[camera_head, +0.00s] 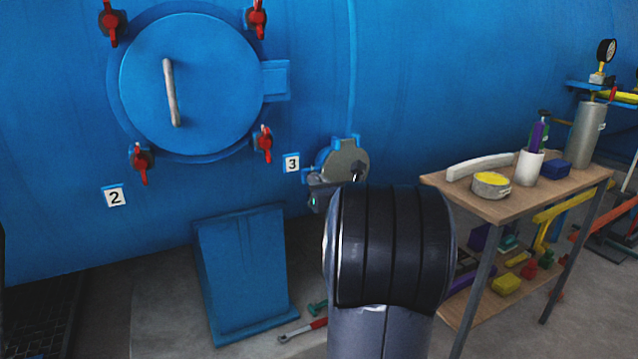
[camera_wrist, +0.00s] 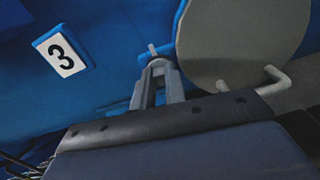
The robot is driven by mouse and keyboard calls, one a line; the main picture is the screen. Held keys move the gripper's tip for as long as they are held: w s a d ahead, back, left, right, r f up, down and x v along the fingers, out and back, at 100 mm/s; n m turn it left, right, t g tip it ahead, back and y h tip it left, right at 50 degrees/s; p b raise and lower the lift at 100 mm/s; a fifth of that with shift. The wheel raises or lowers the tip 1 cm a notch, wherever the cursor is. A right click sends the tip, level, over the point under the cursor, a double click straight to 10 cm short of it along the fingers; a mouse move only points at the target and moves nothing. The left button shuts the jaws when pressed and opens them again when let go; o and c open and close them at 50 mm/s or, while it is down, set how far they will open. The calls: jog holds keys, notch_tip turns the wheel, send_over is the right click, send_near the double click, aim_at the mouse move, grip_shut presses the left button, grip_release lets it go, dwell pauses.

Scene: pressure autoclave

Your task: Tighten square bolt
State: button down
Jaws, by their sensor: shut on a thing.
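The grey round cover (camera_wrist: 243,40) of the small port fills the upper right of the wrist view, with a bent metal handle (camera_wrist: 272,78) at its lower edge. In the head view this cover (camera_head: 349,160) sits on the blue vessel, right of label 3. My gripper (camera_wrist: 158,66) is beside the cover's left edge, its fingers closed together on a small pale metal piece (camera_wrist: 152,48), apparently the square bolt. Only its end shows past the fingertips; its square shape and how far it is screwed in are hidden. In the head view my arm hides the fingers.
A large round blue door (camera_head: 190,85) with red clamps is at the upper left. A blue support foot (camera_head: 243,270) stands below. A wooden table (camera_head: 520,200) with several items is at the right. A red-handled wrench (camera_head: 300,330) lies on the floor.

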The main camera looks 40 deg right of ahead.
jog(key=shift+m, duration=0.4)
jog(key=shift+f+m+p, duration=0.2)
jog(key=shift+m+p, duration=6.8)
jog(key=shift+m, duration=10)
jog(key=c, duration=1.7)
grip_release()
